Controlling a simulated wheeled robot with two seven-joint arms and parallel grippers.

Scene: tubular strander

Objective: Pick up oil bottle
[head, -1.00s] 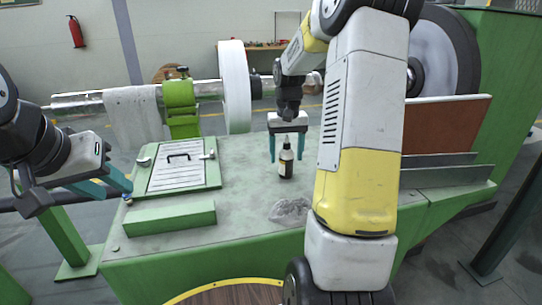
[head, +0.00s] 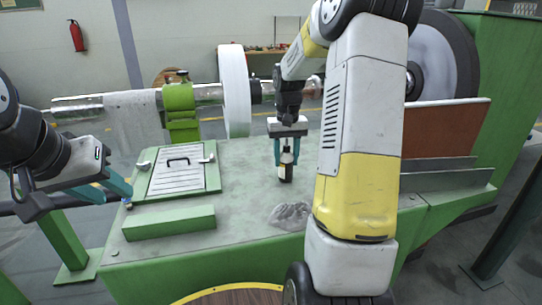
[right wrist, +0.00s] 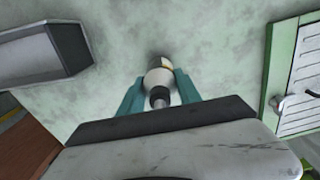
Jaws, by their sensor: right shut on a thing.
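The oil bottle (head: 286,172) stands upright on the green table (head: 240,200) in the head view, a small bottle with a dark body and a pale band. My right gripper (head: 286,158) comes down from above with its teal fingers shut on the upper part of the bottle. The right wrist view shows the bottle (right wrist: 159,80) between the fingertips, its dark nozzle pointing toward the camera. I cannot tell whether its base touches the table. My left gripper (head: 122,190) is at the left, off the table's edge, with nothing seen in it; its fingers show edge-on.
A green hatch plate (head: 180,172) with a handle and a green block (head: 170,222) lie left of the bottle. A grey crumpled rag (head: 290,214) lies in front of it. A brown panel (head: 440,130) stands at the right. A roller shaft (head: 208,92) runs behind.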

